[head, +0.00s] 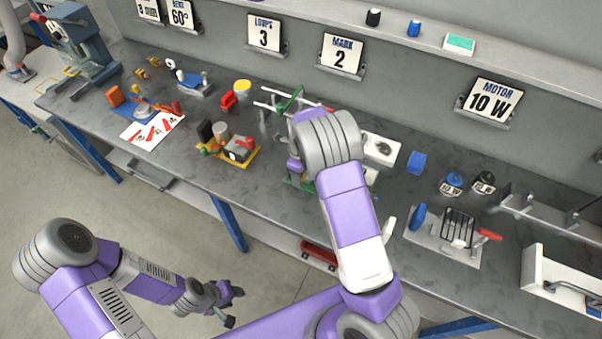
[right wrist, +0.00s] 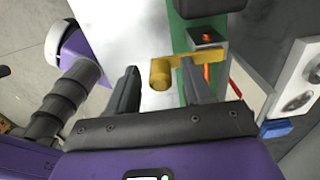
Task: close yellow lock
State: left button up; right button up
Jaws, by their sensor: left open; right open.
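The yellow lock (right wrist: 188,63) shows in the right wrist view as a small yellow lever with a rounded knob, fixed beside a green strip (right wrist: 197,25) and a grey block. My right gripper (right wrist: 160,70) is open, with the knob between its two dark fingertips. The right finger is very close to the lever; I cannot tell whether it touches. In the head view my right arm hides the lock and most of my right gripper. My left gripper (head: 229,303) is open and empty, low in front of the bench, away from the lock.
The grey workbench (head: 290,215) holds a yellow-based fixture (head: 236,158) left of my right arm and a plate with a wire rack (head: 458,228) to its right. A blue block (head: 416,163) and signs stand behind. Clear bench lies between the fixtures.

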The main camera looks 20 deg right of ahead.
notch_tip(320, 180, up, 8)
jog(key=shift+f+p, duration=0.25)
jog(key=shift+p, duration=0.1)
dwell(0.4)
